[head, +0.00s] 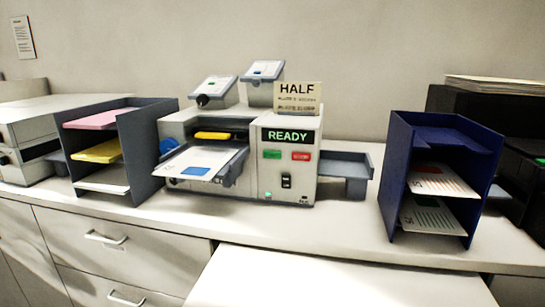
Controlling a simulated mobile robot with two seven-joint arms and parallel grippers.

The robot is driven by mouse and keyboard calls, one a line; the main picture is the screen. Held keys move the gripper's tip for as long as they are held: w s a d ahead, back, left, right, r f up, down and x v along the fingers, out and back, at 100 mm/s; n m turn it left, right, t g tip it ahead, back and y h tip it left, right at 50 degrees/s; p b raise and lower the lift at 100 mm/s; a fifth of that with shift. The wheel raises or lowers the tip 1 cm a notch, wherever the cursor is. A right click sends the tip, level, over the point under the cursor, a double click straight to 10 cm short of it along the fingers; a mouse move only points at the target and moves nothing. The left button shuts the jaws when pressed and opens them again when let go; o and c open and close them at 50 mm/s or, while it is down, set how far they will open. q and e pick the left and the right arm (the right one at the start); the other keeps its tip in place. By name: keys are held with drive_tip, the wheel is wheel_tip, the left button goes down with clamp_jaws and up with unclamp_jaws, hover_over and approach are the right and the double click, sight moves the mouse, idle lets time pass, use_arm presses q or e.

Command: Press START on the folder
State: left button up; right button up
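The folder (312,172) is a light grey desktop machine standing in the middle of the counter. Its display (288,136) reads READY in green. Below the display are a green button (272,154) and a red button (301,156); their labels are too small to read. A dark rocker switch (286,181) and a small lit green lamp (268,195) sit lower on the front. A sheet with a blue block (195,170) lies on the front feed tray. A sign (297,93) on top reads HALF. Neither of my grippers is in view.
A grey sorter (143,150) with pink, yellow and white paper stands left of the folder. A dark blue sorter (398,185) with printed sheets stands to the right. An empty grey tray (347,163) extends from the folder's right side. A pale surface (330,280) is clear in front.

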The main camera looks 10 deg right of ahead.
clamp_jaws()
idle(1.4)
